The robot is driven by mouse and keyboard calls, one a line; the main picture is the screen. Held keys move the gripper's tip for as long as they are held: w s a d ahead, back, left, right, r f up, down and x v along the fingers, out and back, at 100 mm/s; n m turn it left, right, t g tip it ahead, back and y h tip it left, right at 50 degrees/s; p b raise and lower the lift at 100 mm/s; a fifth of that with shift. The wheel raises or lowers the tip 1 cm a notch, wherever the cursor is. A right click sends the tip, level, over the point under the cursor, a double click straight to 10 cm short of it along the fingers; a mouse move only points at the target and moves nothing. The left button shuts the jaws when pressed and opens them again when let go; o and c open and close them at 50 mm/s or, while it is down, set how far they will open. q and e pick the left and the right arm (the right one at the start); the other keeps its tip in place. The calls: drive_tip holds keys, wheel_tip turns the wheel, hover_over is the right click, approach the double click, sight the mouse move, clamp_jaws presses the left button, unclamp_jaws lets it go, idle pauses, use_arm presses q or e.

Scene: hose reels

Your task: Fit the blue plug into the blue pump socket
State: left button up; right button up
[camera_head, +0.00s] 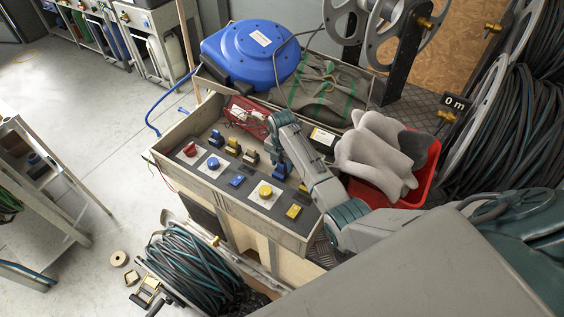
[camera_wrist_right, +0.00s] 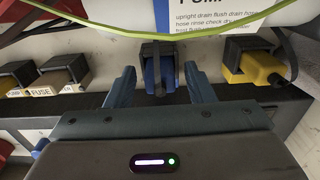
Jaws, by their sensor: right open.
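My right gripper (camera_head: 277,155) reaches down over the back row of the panel box. In the right wrist view (camera_wrist_right: 161,85) its two fingers are open, one on each side of a blue block with a black top (camera_wrist_right: 158,72), with gaps between. This block, likely the blue plug, also shows under the gripper in the head view (camera_head: 281,173). A partly cut-off label reading "PUM…" (camera_wrist_right: 215,14) is above it. A round blue piece on a white plate (camera_head: 213,163) lies in the front row and may be the socket. My left gripper is not in view.
A yellow-green cable (camera_wrist_right: 180,32) crosses above.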

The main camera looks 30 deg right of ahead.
sight(282, 163)
wheel_tip(282, 163, up, 12)
drive_tip(key=b, duration=0.2)
drive_tip(key=shift+r+b, duration=0.15)
drive_tip(key=shift+b, duration=0.2)
